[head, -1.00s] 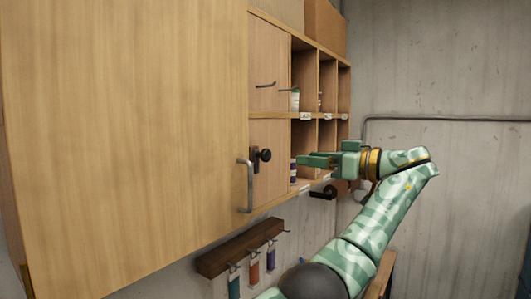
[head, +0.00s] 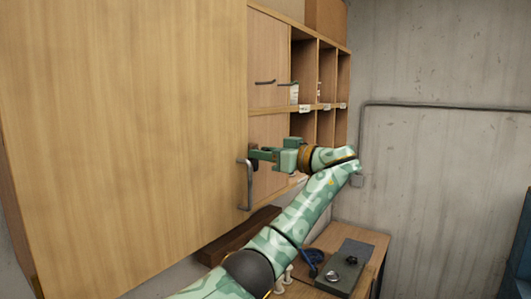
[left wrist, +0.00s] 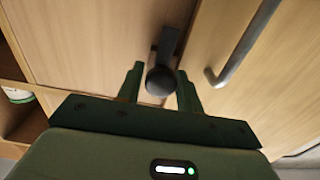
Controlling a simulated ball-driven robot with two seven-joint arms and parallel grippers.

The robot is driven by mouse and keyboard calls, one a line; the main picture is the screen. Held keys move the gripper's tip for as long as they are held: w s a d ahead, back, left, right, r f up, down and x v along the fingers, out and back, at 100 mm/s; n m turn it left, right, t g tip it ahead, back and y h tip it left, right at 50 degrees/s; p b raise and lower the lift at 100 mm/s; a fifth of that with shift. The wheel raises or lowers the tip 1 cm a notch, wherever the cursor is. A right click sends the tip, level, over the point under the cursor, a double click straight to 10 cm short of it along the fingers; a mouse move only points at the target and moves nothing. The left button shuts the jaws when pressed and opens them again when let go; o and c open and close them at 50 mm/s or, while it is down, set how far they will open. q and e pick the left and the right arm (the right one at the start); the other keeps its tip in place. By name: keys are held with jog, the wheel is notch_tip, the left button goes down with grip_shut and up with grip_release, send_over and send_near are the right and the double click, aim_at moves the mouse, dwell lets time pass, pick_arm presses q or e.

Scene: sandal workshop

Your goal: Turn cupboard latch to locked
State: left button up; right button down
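The cupboard latch is a black knob (left wrist: 160,80) on a dark bar, on the small wooden door. In the left wrist view the bar runs up from the knob, away from my gripper. My left gripper (left wrist: 160,84) is open, with one finger on each side of the knob. The right finger looks very near the knob; I cannot tell if it touches. In the head view my left gripper (head: 262,154) reaches the latch and hides most of it. My right gripper is not in view.
A grey bar handle (head: 247,187), also in the left wrist view (left wrist: 241,46), is close beside the latch. The large cupboard door (head: 125,130) fills the left. Open cubbyholes (head: 325,75) lie to the right. A bench (head: 372,242) with a dark tray stands below.

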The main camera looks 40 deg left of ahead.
pick_arm(q)
jog(key=c, duration=0.5)
jog(key=shift+o, duration=0.2)
jog(key=m+b, duration=0.2)
jog(key=m, duration=0.1)
jog(key=m+b, duration=0.1)
jog(key=m, duration=0.3)
jog(key=shift+w, duration=0.1)
jog(key=m, duration=0.2)
jog(key=shift+m, duration=0.3)
jog(key=m, duration=0.2)
jog(key=shift+m, duration=0.4)
jog(key=m, duration=0.3)
jog(key=shift+m, duration=0.4)
jog(key=shift+m+p, duration=0.35)
jog(key=shift+m, duration=0.45)
